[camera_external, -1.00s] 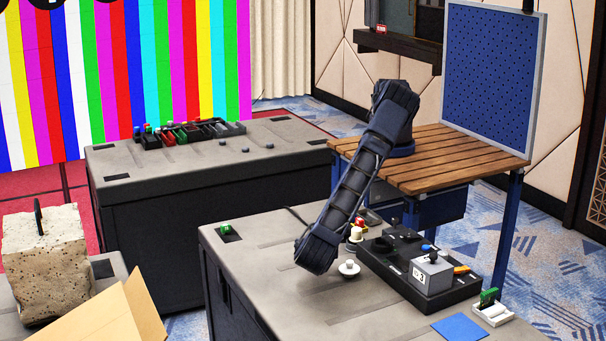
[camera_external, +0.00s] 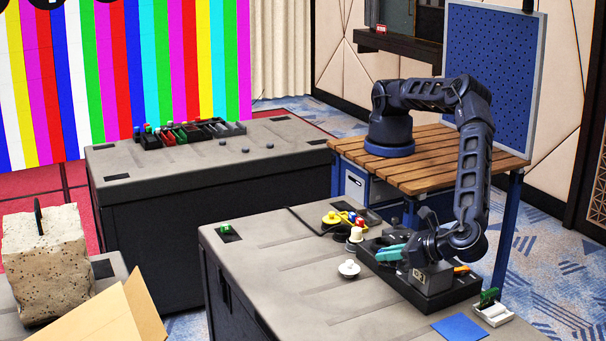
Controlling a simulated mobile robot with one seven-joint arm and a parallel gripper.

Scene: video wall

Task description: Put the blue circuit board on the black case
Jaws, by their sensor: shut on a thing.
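A black case (camera_external: 450,298) with a grey numbered box (camera_external: 422,276) on it stands at the right of the near table. I cannot tell whether the gripper touches the case. A flat blue square (camera_external: 460,327) lies on the near table in front of the case. I cannot tell whether it is the blue circuit board. No other thing shows clearly as a blue circuit board.
A white holder with a green board (camera_external: 489,299) stands right of the blue square. A white knob (camera_external: 349,268), a cream and red piece (camera_external: 356,236) and a yellow piece (camera_external: 333,218) lie left of the case. The left part of the near table (camera_external: 270,265) is mostly clear.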

